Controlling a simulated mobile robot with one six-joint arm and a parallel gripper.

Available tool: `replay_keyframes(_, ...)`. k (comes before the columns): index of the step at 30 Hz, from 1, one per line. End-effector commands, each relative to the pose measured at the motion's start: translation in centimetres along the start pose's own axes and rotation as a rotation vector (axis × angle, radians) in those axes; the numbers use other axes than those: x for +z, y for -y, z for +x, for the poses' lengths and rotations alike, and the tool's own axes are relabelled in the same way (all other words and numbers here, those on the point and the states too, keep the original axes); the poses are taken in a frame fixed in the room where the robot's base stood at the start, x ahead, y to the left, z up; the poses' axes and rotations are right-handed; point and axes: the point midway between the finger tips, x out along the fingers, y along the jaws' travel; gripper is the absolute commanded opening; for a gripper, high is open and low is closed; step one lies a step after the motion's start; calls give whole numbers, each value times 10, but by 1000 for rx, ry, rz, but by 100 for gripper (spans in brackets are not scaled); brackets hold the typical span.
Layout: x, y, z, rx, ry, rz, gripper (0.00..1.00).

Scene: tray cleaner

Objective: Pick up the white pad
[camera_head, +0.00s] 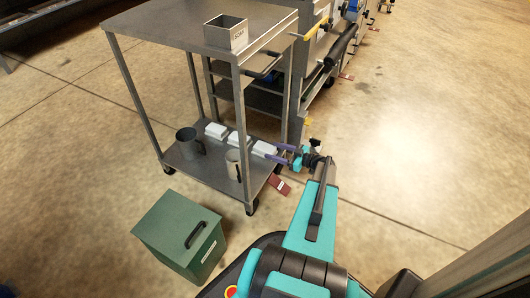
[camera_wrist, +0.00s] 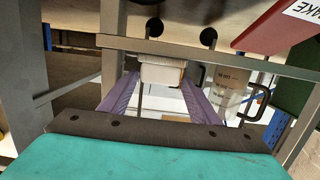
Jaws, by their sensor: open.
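In the wrist view, a white pad (camera_wrist: 162,73) shows between the open fingertips of my gripper (camera_wrist: 160,82). Whether either finger touches it cannot be told. The pad's far side is hidden.
The cart's lower shelf (camera_head: 212,172) also holds a dark mug (camera_head: 188,143) and a pale jug (camera_head: 233,160). Cart legs stand close by. A green box (camera_head: 180,235) and a red object (camera_head: 279,185) are on the floor. The floor at right is clear.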

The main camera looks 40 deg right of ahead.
Motion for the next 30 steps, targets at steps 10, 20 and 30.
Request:
replay_keyframes(10, 0, 0, 6, 1, 0, 0, 56)
replay_keyframes(20, 3, -1, 19, 0, 1, -1, 56)
replay_keyframes(30, 3, -2, 54, 0, 0, -1, 56)
